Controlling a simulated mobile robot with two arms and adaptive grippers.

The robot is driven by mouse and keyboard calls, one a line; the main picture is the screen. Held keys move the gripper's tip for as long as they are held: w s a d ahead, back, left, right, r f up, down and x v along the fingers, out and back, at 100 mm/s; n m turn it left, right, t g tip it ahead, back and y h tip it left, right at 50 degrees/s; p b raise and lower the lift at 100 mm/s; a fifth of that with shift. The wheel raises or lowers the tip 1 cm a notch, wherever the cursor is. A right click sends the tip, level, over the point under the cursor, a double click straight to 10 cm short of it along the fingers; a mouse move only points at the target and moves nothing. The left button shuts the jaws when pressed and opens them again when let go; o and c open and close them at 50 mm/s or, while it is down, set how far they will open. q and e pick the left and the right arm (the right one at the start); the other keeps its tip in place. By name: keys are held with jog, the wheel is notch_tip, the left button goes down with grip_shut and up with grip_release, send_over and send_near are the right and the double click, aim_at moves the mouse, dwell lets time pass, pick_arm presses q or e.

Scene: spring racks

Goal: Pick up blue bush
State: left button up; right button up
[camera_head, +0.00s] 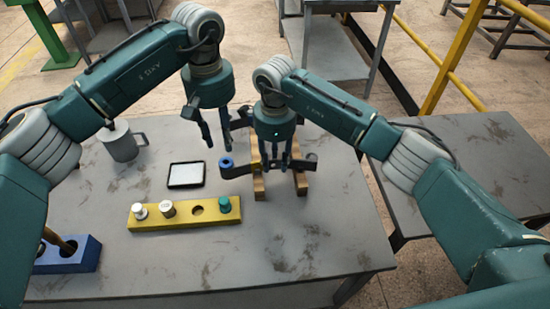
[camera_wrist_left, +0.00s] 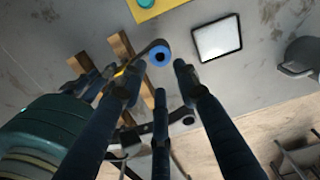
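The blue bush (camera_head: 227,163) is a short ring with a dark hole, at the left end of a dark curved part near the wooden strips. It also shows in the left wrist view (camera_wrist_left: 160,55), beyond my left fingertips. My left gripper (camera_head: 218,140) hangs above and slightly behind the bush. Its fingers are spread and empty in the left wrist view (camera_wrist_left: 155,85). My right gripper (camera_head: 275,160) points down over the dark part, just right of the bush. Its fingers blend with that part, so I cannot tell whether they grip it.
Two wooden strips (camera_head: 301,181) lie under the dark part. A yellow holder (camera_head: 170,217) with white and green pieces stands in front. A black-framed tablet (camera_head: 186,174), grey mug (camera_head: 122,146) and blue block (camera_head: 85,258) are on the left. The table's front right is clear.

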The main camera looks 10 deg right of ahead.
aim_at(227, 169)
grip_shut()
pick_arm(q)
jog(key=o, duration=0.3)
jog(key=shift+o, duration=0.8)
jog(key=shift+w+r+n, duration=0.1)
jog(key=shift+r+n, duration=0.2)
jog(key=shift+r, duration=0.05)
notch_tip(227, 169, down, 9)
jog(key=n, duration=0.3)
jog(key=shift+w, duration=0.15)
